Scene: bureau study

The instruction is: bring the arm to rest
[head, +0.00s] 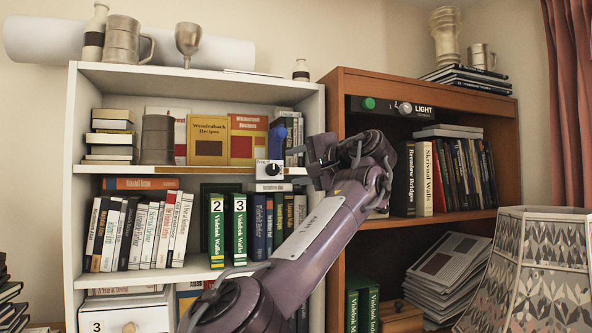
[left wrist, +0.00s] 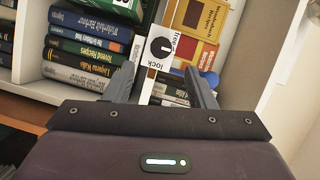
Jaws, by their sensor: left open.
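My left arm rises from the bottom of the head view to its left gripper (head: 314,162), raised in front of the shelves. In the left wrist view the two fingers of the left gripper (left wrist: 160,76) stand apart with nothing held between them. A white plate with a black dial (head: 273,170) sits on the white bookcase's shelf edge, left of the gripper. The dial also shows beyond the fingertips in the left wrist view (left wrist: 161,47), apart from them. A blue handle (head: 277,141) rises by the dial. My right gripper is not in view.
The white bookcase (head: 75,200) holds books, a tin and a drawer. The brown bookcase (head: 334,110) holds books and a panel marked LIGHT with a green button (head: 369,103). A patterned lampshade (head: 530,270) stands at lower right. Cups and a goblet (head: 188,40) stand on top.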

